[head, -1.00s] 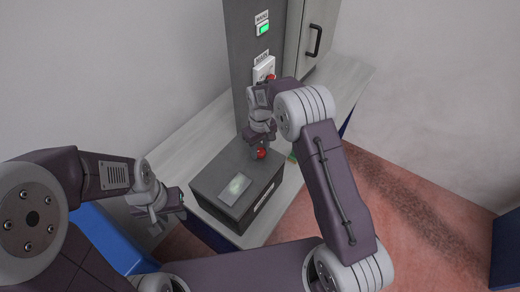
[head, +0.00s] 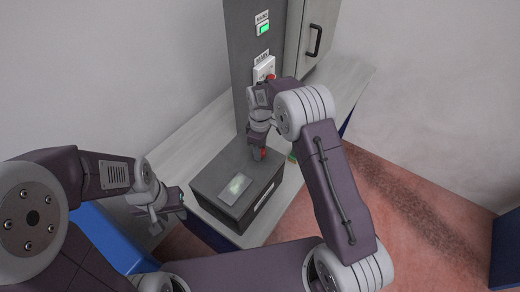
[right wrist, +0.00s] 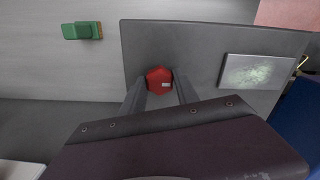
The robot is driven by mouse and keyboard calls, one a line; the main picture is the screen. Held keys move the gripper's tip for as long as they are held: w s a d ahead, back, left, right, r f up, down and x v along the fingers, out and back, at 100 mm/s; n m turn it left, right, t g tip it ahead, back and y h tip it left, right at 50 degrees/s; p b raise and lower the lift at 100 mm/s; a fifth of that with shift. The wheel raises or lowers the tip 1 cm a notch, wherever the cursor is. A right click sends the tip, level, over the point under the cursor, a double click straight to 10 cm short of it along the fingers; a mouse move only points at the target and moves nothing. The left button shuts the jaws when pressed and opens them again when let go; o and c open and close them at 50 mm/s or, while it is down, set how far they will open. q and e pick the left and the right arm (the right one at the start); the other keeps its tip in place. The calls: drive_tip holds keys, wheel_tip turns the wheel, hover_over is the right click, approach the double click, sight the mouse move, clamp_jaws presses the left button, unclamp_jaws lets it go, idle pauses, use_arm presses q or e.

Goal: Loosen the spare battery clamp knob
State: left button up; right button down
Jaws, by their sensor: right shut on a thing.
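The red clamp knob (right wrist: 159,80) sits on top of the dark grey battery box (head: 210,182). It also shows in the head view (head: 264,153), partly hidden by the gripper. My right gripper (right wrist: 160,88) is shut on the knob, with one finger on each side of it in the right wrist view. In the head view my right gripper (head: 258,154) comes down onto the box top from above. My left gripper (head: 170,210) is apart from the box, to its left, and its finger gap is not clear.
A grey column (head: 240,70) with a green-lit switch and a red main switch (head: 270,77) stands behind the box. A green and orange item (right wrist: 82,30) lies on the pale bench (head: 188,140). A cabinet with a black handle (head: 314,40) stands at the back right.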

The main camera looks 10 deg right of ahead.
idle(0.4)
drive_tip(key=c, duration=0.9)
unclamp_jaws()
wheel_tip(320, 180, up, 9)
drive_tip(key=shift+b, duration=0.75)
